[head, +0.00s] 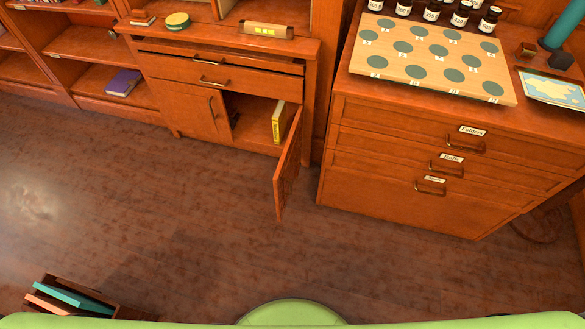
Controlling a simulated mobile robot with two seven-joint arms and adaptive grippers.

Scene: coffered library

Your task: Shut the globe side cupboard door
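A wooden cupboard (161,65) stands against the back, left of the middle of the head view. Its right door (288,172) is wide open and swung out toward me over the floor. Its left door (189,108) is shut. The opening shows a dark inside with a yellow book (279,122) standing near the right side. Two drawers sit above the doors, and the upper one seems to stand out slightly. No globe shows in this view. Neither of my grippers is in view.
A drawer cabinet (385,200) with labelled drawers stands right of the open door, with a dotted board (425,62) and jars on top. A crate of books (75,298) sits on the floor at lower left. The wooden floor (200,210) between is clear.

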